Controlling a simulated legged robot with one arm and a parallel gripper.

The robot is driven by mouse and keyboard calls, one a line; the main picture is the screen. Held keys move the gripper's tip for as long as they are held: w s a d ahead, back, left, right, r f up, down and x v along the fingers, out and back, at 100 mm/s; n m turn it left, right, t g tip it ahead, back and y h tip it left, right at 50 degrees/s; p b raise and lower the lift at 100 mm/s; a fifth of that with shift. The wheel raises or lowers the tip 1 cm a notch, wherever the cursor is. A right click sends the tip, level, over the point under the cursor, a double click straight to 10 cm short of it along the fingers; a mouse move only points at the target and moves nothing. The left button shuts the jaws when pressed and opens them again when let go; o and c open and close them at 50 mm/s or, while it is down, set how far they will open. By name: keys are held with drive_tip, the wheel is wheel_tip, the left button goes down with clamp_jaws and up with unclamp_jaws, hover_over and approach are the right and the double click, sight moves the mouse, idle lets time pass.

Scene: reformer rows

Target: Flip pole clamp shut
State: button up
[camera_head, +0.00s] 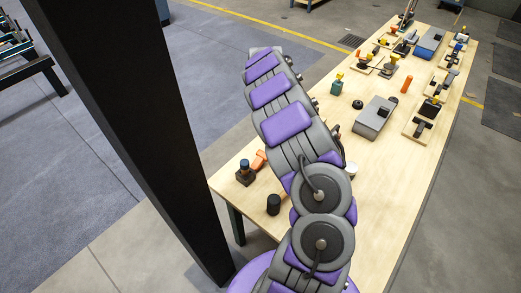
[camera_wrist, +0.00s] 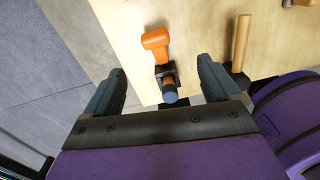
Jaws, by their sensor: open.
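The pole clamp (camera_wrist: 164,72) is a dark block around a short blue-capped post, with an orange lever (camera_wrist: 156,40) reaching away from it in the wrist view. In the head view the clamp (camera_head: 245,176) stands near the left corner of the wooden table, with its orange lever (camera_head: 259,160) tilted up to the right. My gripper (camera_wrist: 161,62) is open. In the wrist view its fingers lie on either side of the clamp, apart from it, with nothing between them held. In the head view my arm hides part of the table and I cannot make out the gripper.
A wooden handle (camera_wrist: 242,42) with a dark end lies right of my right finger. A black cylinder (camera_head: 273,204) stands near the table's front edge. A grey box (camera_head: 375,118) and several small fixtures stand farther along the table (camera_head: 375,205). A dark post (camera_head: 130,125) rises at left.

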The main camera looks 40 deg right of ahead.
sight(264, 154)
drive_tip(key=shift+n, duration=0.6)
drive_tip(key=f+b, duration=0.1)
drive_tip(key=f, duration=0.5)
drive_tip(key=f+b, duration=0.2)
drive_tip(key=f, duration=0.4)
drive_tip(key=w+f+b, duration=0.1)
drive_tip(key=f+b, duration=0.1)
drive_tip(key=f, duration=0.4)
drive_tip(key=shift+a+f, duration=0.1)
drive_tip(key=shift+a, duration=0.15)
drive_tip(key=shift+d+f, duration=0.25)
drive_tip(key=shift+c, duration=0.3)
drive_tip(key=shift+a+r, duration=0.1)
drive_tip(key=c, duration=1.4)
